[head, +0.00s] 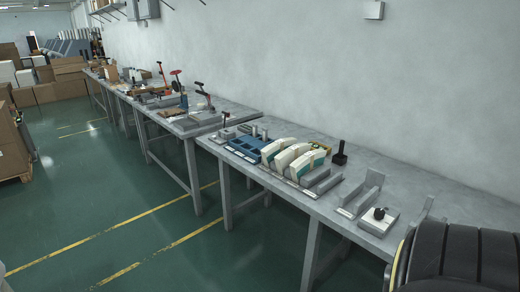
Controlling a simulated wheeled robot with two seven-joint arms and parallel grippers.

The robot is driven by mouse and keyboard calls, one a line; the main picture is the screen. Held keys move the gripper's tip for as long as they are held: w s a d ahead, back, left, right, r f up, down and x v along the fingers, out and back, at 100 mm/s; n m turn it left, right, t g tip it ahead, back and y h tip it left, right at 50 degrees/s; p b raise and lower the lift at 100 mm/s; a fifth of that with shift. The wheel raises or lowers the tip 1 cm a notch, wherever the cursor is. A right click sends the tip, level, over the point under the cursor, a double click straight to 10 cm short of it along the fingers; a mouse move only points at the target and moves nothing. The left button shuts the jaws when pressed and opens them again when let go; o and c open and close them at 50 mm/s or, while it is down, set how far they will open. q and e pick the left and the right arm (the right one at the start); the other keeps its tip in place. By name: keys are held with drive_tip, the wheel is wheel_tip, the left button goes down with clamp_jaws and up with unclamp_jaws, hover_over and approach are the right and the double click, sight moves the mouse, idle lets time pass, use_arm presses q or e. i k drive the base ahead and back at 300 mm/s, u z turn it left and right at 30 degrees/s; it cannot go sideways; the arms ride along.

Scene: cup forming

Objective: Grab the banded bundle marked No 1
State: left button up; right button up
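Several pale, curved bundles with green faces stand side by side in a row on the near grey bench (355,173). The left bundle (274,149), the middle bundle (290,157) and the right bundle (307,164) lean at a similar tilt. Any number marks are too small to read, so I cannot tell which is No 1. Neither of my grippers is in view.
A blue tray (247,144) sits left of the bundles. Grey angled brackets (361,194), a black upright tool (340,153) and a white block with a black knob (379,219) stand to the right. Dark ribbed equipment (460,255) fills the lower right corner. Green floor in front is clear.

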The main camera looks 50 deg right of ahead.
sight(283, 160)
drive_tip(key=z, duration=0.2)
drive_tip(key=i, duration=2)
drive_tip(key=z, duration=0.9)
drive_tip(key=i, duration=1.55)
drive_tip(key=z, duration=2.15)
drive_tip(key=i, duration=1.15)
drive_tip(key=z, duration=0.7)
